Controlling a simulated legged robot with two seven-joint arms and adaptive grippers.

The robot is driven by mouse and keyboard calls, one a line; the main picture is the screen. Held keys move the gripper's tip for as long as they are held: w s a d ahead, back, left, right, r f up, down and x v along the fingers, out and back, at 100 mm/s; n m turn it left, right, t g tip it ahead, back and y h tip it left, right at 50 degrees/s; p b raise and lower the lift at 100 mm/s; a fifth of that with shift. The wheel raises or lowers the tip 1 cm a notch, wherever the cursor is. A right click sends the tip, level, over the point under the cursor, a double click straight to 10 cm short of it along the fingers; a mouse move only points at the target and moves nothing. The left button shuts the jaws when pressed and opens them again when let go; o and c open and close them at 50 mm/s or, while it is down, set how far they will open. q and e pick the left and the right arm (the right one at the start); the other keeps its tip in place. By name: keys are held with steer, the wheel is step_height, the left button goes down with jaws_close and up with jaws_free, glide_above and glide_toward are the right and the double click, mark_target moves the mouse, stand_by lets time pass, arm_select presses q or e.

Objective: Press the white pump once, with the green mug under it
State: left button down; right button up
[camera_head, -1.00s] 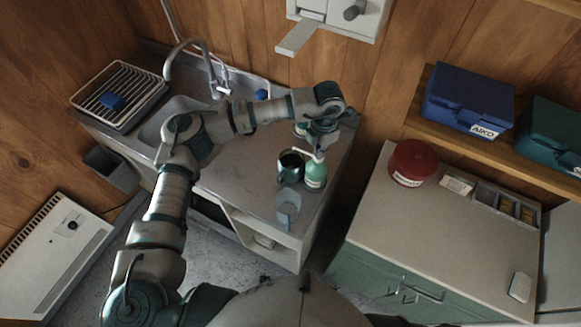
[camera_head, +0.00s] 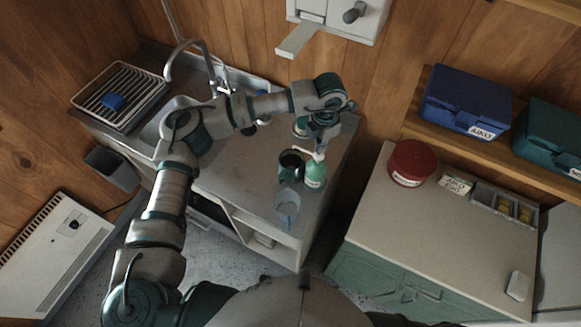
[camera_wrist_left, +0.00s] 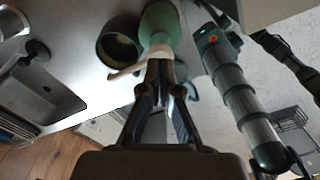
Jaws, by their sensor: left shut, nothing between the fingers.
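The green pump bottle (camera_head: 314,174) stands upright on the counter, with its white pump (camera_head: 319,156) on top. The dark green mug (camera_head: 291,164) stands upright close beside the bottle on its left. My left gripper (camera_head: 320,150) is directly above the pump, its fingers shut and empty. In the left wrist view the fingertips (camera_wrist_left: 160,64) overlap the white pump (camera_wrist_left: 128,71), whose spout points toward the mug (camera_wrist_left: 118,46); I cannot tell whether they touch. The fingers hide part of the pump head and bottle (camera_wrist_left: 160,24). My right gripper is out of view.
A clear blue cup (camera_head: 288,205) stands near the counter's front edge, close to mug and bottle. A sink tap (camera_head: 190,45) and a dish rack (camera_head: 112,98) are at the left. A green cabinet with a red tin (camera_head: 412,163) stands right of the counter.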

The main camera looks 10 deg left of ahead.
arm_select(q)
step_height(320, 180, up, 6)
steer(key=shift+p, duration=1.2)
